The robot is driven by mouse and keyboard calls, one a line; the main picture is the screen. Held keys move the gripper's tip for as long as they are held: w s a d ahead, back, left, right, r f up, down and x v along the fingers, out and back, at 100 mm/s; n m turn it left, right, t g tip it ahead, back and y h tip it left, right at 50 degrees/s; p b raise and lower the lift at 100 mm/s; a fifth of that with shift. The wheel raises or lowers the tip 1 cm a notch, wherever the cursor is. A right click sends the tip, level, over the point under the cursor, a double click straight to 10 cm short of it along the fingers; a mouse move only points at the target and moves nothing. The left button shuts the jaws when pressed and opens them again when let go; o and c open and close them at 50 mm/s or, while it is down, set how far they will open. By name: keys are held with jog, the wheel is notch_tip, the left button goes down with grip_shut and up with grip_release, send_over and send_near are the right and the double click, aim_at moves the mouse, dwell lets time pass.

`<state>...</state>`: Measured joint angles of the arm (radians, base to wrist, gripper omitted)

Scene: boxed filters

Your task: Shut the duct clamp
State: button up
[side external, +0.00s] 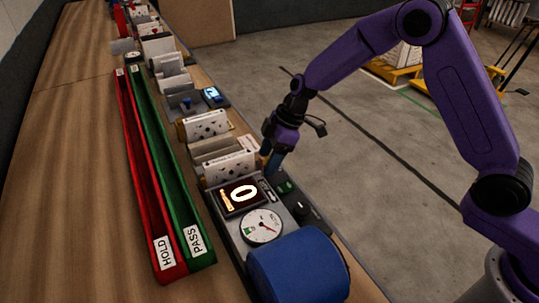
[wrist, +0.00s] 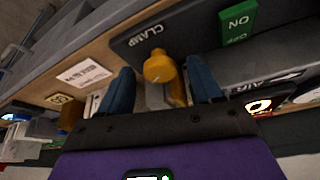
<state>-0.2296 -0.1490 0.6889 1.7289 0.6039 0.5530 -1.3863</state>
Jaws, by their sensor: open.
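The clamp control, an orange lever with a round knob (wrist: 158,68), stands beside a dark plate (wrist: 135,42) lettered CLAMP in the wrist view. My gripper (side external: 268,163) is open, and in the wrist view its two blue fingers (wrist: 158,78) stand on either side of the lever, with a gap visible on each side. In the side view my gripper is low at the right edge of the bench, just behind the test unit, and mostly hides the lever. I cannot tell whether the clamp itself is open or shut.
A green ON switch (side external: 286,187) sits near my gripper. The unit has a display reading 0 (side external: 242,195), a round gauge (side external: 261,226) and a large blue cylinder (side external: 298,268). Boxed filters (side external: 229,168) line the bench. Red HOLD (side external: 150,215) and green PASS (side external: 180,205) troughs lie left.

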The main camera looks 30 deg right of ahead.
jog(key=c, duration=1)
jog(key=shift+c, duration=0.2)
jog(key=shift+s+a+m+t+h, duration=0.1)
jog(key=shift+m+t+h, duration=0.3)
jog(key=shift+m, duration=1)
jog(key=shift+s+m+t+h, duration=0.15)
jog(key=shift+m+t, duration=0.35)
jog(key=shift+m, duration=0.9)
jog(key=shift+w, duration=0.1)
jog(key=o, duration=1)
jog(key=shift+o, duration=0.2)
jog(key=shift+a, duration=0.1)
